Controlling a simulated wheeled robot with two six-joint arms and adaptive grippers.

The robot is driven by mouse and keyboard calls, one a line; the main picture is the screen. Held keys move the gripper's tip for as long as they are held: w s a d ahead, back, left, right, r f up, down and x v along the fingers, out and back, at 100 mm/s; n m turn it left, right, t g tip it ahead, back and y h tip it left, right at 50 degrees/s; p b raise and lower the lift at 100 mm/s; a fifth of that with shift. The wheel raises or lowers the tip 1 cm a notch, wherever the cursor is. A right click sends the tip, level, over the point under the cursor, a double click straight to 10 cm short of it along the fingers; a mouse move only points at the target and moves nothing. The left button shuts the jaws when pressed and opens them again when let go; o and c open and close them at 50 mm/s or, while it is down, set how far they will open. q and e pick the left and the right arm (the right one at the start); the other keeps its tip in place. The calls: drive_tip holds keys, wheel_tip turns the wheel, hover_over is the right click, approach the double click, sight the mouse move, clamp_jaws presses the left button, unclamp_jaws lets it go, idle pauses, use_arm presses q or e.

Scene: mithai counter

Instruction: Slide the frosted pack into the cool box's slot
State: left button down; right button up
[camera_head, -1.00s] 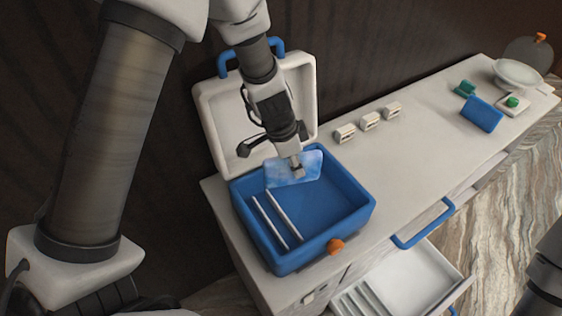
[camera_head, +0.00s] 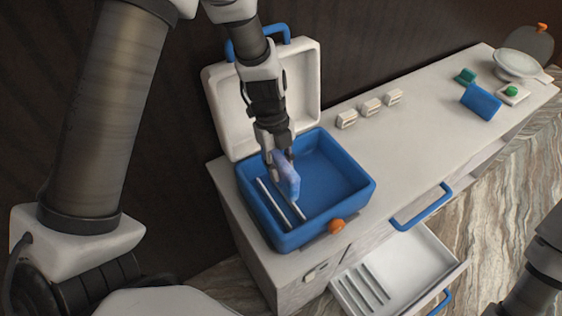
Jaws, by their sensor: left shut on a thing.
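The cool box (camera_head: 362,199) stands open on the counter, blue inside, with its white lid (camera_head: 222,105) tilted up behind it. Two thin pale dividers (camera_head: 268,199) form a narrow slot at its left side. My left gripper (camera_head: 283,158) is shut on the frosted pack (camera_head: 289,181), a bluish-white slab. It holds the pack upright and nearly edge-on, inside the box's outline, near the right-hand divider. I cannot tell whether the pack's lower edge touches the divider or lies in the slot. My right gripper is not in view; only part of that arm shows at lower right.
An orange knob (camera_head: 336,227) is at the box's front. Below, a white drawer (camera_head: 415,264) with slats is open. Several small white blocks (camera_head: 371,107), a blue item (camera_head: 481,101), a green item (camera_head: 466,76) and a scale (camera_head: 516,66) stand along the counter.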

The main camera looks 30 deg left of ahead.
use_arm(q)
wheel_tip(320, 180, down, 2)
drive_tip(key=shift+w+f+b, duration=0.1)
drive_tip(key=shift+w+b, duration=0.05)
drive_tip(key=shift+b, duration=0.2)
wheel_tip(320, 180, down, 2)
drive_tip(key=shift+f+b, duration=0.1)
drive_tip(key=shift+b, duration=0.5)
wheel_tip(320, 180, down, 6)
drive_tip(key=b, duration=0.6)
drive_tip(key=shift+f, duration=0.2)
drive_tip(key=c, duration=0.8)
unclamp_jaws()
drive_tip(key=shift+c, duration=0.2)
